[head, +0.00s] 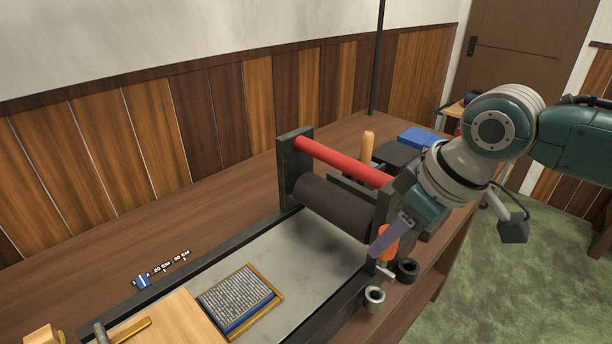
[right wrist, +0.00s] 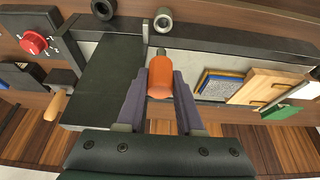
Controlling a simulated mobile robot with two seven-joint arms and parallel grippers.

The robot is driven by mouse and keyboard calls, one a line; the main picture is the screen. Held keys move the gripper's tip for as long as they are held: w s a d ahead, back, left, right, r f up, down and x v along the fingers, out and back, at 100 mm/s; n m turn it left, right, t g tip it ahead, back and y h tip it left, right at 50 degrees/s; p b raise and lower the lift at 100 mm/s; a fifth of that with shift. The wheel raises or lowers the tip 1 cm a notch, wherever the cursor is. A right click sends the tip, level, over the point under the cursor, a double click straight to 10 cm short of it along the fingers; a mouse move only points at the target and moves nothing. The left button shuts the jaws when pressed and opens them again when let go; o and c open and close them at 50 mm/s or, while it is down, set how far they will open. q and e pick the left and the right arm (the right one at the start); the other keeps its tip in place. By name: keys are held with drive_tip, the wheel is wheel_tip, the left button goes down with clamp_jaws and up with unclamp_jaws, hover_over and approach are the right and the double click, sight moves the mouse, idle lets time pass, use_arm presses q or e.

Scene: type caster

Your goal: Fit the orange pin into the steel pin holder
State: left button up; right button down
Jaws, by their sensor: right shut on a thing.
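The orange pin (head: 389,243) is in my right gripper (head: 384,246), with its orange handle between the two fingers and its metal end pointing down. In the right wrist view the orange pin (right wrist: 161,78) sits between the fingers of the right gripper (right wrist: 160,76). The steel pin holder (head: 374,297) is a light grey open cup at the near right side of the press. It also shows in the right wrist view, where the steel holder (right wrist: 163,20) lies just beyond the pin's metal end. The gap between them is hard to judge. My left gripper is out of view.
A dark pin holder (head: 407,268) stands beside the steel one. The press has a dark roller (head: 334,207), a red bar (head: 340,160) and a grey bed (head: 322,262). A framed block of type (head: 238,299) lies on the bed. The table's back left is mostly clear.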

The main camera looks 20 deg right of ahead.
sight(383, 267)
drive_tip(key=shift+r, duration=0.1)
drive_tip(key=shift+f, duration=0.2)
wheel_tip(383, 267, down, 6)
drive_tip(key=b, duration=0.4)
drive_tip(key=shift+r, duration=0.15)
drive_tip(key=shift+r+p, duration=0.1)
drive_tip(key=shift+p, duration=0.35)
idle(0.7)
idle(0.7)
drive_tip(key=shift+f+b, duration=0.3)
drive_tip(key=shift+f, duration=0.45)
drive_tip(key=shift+r, duration=0.1)
